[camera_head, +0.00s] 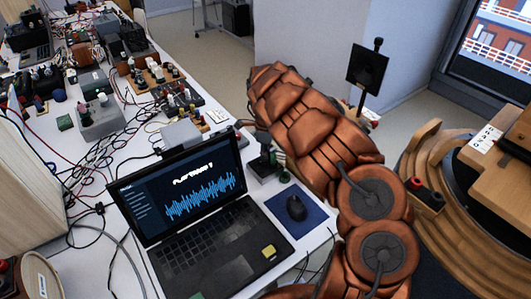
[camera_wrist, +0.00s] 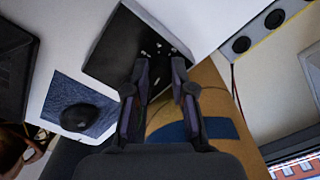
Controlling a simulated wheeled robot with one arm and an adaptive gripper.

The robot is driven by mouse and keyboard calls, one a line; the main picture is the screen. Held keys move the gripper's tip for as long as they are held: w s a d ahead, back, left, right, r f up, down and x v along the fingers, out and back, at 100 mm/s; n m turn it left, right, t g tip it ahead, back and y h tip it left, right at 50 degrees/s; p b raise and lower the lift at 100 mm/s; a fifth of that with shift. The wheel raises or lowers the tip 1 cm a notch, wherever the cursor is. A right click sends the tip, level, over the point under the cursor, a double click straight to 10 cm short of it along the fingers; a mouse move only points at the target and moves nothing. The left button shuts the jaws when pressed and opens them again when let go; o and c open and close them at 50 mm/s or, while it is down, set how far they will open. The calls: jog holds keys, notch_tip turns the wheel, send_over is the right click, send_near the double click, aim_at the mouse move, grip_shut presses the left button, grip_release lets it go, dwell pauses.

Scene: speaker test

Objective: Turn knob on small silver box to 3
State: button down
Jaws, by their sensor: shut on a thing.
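A small silver-grey box (camera_head: 181,133) stands on the white table just behind the laptop; I cannot make out a knob or numbers on it. A larger grey box (camera_head: 100,120) with dark parts on top stands further left, so which one is the task's box is unclear. My gripper is hidden behind my arm in the head view. In the wrist view my gripper (camera_wrist: 163,72) has both fingers pointing at the lower edge of a black panel (camera_wrist: 115,45) with small white marks. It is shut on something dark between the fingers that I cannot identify. No silver box shows there.
A laptop (camera_head: 195,235) with a waveform on screen stands in front. A mouse (camera_head: 297,207) lies on a blue pad (camera_head: 283,222) beside it, close to my arm. Cables and electronics crowd the table's left side. A curved wooden structure (camera_head: 424,225) stands at the right.

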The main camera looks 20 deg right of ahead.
jog(key=shift+f+m+b, duration=0.15)
jog(key=shift+m+b, duration=0.15)
jog(key=shift+b, duration=0.05)
jog(key=shift+m+b, duration=0.8)
jog(key=shift+m, duration=0.1)
jog(key=m+b, duration=0.1)
jog(key=m, duration=0.3)
jog(key=shift+m, duration=0.3)
jog(key=m+b, duration=0.1)
jog(key=m, duration=0.3)
jog(key=shift+m, duration=2.2)
jog(key=c, duration=1)
grip_release()
